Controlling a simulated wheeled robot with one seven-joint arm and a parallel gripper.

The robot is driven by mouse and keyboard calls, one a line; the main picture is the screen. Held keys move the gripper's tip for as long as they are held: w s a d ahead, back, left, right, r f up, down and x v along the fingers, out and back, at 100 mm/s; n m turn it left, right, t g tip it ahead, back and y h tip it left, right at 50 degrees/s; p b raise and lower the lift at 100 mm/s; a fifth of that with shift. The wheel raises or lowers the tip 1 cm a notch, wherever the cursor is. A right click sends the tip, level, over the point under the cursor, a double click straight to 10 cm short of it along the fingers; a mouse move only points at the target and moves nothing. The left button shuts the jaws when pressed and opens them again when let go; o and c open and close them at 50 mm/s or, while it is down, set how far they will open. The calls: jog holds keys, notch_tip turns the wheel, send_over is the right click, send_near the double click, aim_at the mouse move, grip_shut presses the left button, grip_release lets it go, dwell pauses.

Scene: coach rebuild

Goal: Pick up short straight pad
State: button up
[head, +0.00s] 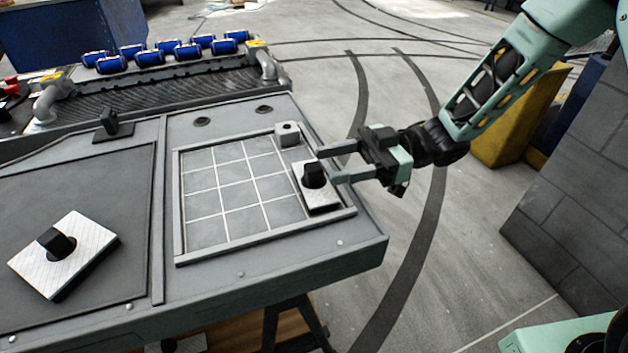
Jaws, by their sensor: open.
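A narrow white rectangular pad with a black knob (318,200) lies at the right side of the gridded tray (265,241), overlapping its right rim. A larger white pad with a black knob (82,240) lies on the left panel of the table. I cannot tell for certain which is the short straight pad; the narrow one looks shorter. My gripper (328,165) is open and empty, its two fingers pointing left beside the narrow pad's knob. I cannot tell whether a finger touches it.
A small grey block with a hole (287,136) sits at the tray's back right corner. A black knobbed piece (110,127) stands at the table's back left. Most grid cells are bare. A grey block wall (570,180) stands right.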

aim_at(322, 167)
jog(key=x, duration=0.4)
jog(key=shift+w+a+f, duration=0.1)
jog(key=shift+a+f, duration=0.1)
jog(key=shift+a, duration=0.2)
jog(key=shift+c, duration=0.3)
jog(key=c, duration=1)
